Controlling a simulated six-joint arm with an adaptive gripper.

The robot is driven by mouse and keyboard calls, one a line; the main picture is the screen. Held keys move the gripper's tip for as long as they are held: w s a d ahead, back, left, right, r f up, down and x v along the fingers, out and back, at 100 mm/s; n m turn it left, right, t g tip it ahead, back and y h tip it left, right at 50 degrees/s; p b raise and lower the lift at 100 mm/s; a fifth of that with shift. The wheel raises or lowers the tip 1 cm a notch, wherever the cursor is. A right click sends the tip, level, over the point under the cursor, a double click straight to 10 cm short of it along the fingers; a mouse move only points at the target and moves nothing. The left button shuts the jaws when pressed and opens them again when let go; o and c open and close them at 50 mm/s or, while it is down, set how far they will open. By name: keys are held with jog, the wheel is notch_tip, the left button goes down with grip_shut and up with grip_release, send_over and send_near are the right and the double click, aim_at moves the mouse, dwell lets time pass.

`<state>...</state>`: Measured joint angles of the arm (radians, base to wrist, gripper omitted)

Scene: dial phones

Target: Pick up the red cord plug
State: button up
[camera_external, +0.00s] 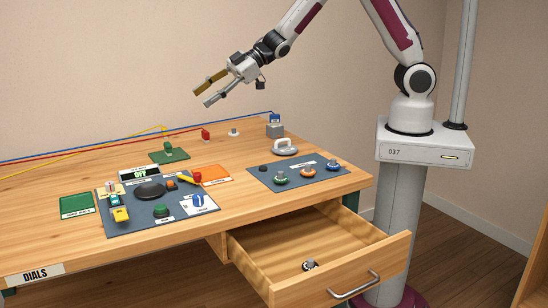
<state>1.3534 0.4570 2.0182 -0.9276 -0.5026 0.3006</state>
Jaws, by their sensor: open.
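The red cord plug (206,134) sits near the back of the wooden table, at the end of a red cord (150,143) that runs off to the left. My gripper (205,92) is open and empty in the air above the back of the table. It is well above the red plug and apart from it. Its two fingers point down to the left.
A green block (168,150) with a yellow cord stands left of the plug, and a grey block with a blue plug (274,125) stands to its right. Two dark dial panels (265,182) lie nearer the front. An open drawer (285,248) juts out below.

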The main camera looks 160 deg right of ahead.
jog(key=s+d+f+m, duration=0.1)
jog(key=s+d+f, duration=0.3)
jog(key=s+f, duration=0.55)
jog(key=m+t, duration=0.1)
jog(key=t, duration=0.1)
send_near(201, 129)
jog(key=x, duration=0.2)
jog(key=shift+w, duration=0.35)
jog(key=shift+w+f, duration=0.1)
jog(key=shift+x, duration=1.25)
jog(key=shift+d, duration=0.1)
jog(key=shift+x, duration=2.55)
jog(key=c, duration=1.2)
